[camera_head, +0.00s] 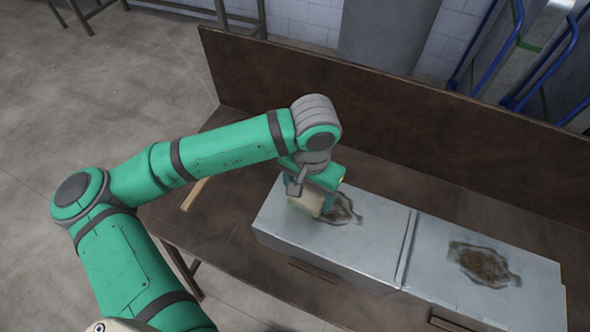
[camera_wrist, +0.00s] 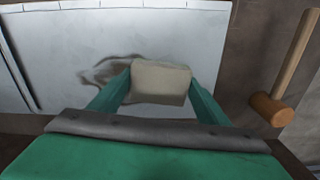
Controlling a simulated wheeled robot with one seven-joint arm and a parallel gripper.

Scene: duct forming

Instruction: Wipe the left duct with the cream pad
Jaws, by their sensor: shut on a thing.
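The left duct (camera_head: 285,222) is a grey metal box on the brown bench, with a dark brown stain (camera_head: 345,208) on its top. The stain also shows in the wrist view (camera_wrist: 103,72), partly hidden behind the pad. My gripper (camera_head: 313,190) is above the left part of this duct's top, just left of the stain. It is shut on the cream pad (camera_wrist: 161,82), which sits between the two green fingers. The pad (camera_head: 306,201) is at or close to the duct's top; I cannot tell whether it touches.
A second duct (camera_head: 440,268) with its own brown stain (camera_head: 483,265) stands to the right, beside a narrow seam. A wooden mallet (camera_wrist: 269,108) lies on the bench (camera_head: 225,235) left of the left duct. A tall brown back panel (camera_head: 400,125) runs behind.

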